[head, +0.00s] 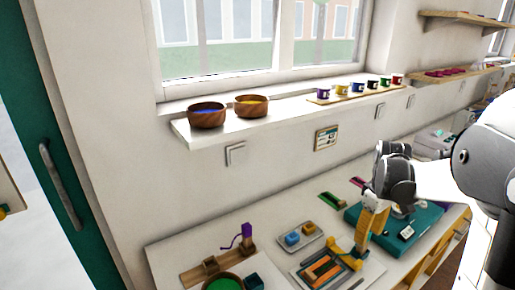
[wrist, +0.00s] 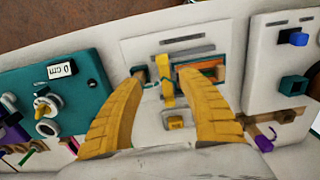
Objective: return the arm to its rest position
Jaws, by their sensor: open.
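My gripper (wrist: 161,76) has two ridged yellow fingers, spread wide apart in the wrist view with nothing pinched between them. In the head view my gripper (head: 362,250) points down over the right side of a pale board (head: 300,273) that carries orange and dark bars. My arm reaches in from the right edge. In the wrist view an upright yellow piece (wrist: 167,92) and a small yellow block (wrist: 175,122) show on the pale board (wrist: 135,52) between the fingers. I cannot tell how far the fingertips are above it.
A teal box (head: 425,222) with a dial stands right of my gripper. A shelf (head: 285,113) holds bowls and mugs.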

